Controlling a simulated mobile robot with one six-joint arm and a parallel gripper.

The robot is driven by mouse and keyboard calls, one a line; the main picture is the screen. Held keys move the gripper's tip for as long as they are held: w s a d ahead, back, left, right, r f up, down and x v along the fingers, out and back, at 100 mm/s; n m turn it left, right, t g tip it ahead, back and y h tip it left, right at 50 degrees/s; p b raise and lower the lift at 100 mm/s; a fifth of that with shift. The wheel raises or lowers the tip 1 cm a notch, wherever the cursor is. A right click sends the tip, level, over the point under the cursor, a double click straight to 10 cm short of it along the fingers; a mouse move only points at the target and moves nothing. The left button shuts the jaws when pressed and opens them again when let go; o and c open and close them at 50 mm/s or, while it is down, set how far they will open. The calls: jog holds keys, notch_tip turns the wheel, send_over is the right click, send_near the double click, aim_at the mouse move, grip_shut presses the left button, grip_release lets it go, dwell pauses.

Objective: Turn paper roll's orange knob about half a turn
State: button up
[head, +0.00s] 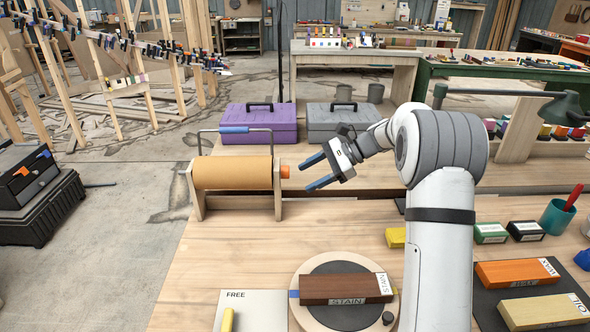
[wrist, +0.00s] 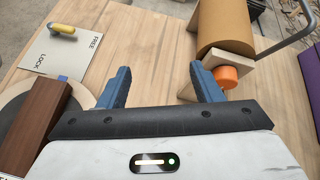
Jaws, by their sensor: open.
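The paper roll (head: 232,173) is a tan cylinder held in a wooden stand at the left of the bench. Its orange knob (head: 285,172) sticks out of the stand's right side. My gripper (head: 313,172) is open and empty, just right of the knob, its two blue fingers pointing left. In the wrist view the orange knob (wrist: 226,77) sits beyond the right fingertip, outside the gap between the fingers. The paper roll (wrist: 226,27) shows behind it at the top right. No contact with the knob is visible.
A FREE/LOCK board (head: 248,312) with a yellow peg lies at the front. A round turntable (head: 345,265) carries a brown STAIN block (head: 346,289). Purple (head: 262,125) and grey (head: 340,122) toolboxes stand behind. A metal bar with a blue grip arches over the roll.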

jog(key=w+d+f+m+t+y, duration=0.1)
jog(key=w+f+m+y, duration=0.15)
jog(key=w, duration=0.35)
jog(key=w+d+f+m+y, duration=0.2)
jog(key=w+f+y, duration=0.2)
jog(key=w, duration=0.1)
jog(key=a+p, duration=0.1)
jog(key=a, duration=0.6)
jog(key=shift+w+a+p, duration=0.2)
jog(key=shift+a+p, duration=0.1)
jog(key=shift+a, duration=0.1)
jog(key=shift+c, duration=0.2)
jog(key=c, duration=0.9)
jog(key=shift+f, duration=0.15)
jog(key=shift+c, duration=0.3)
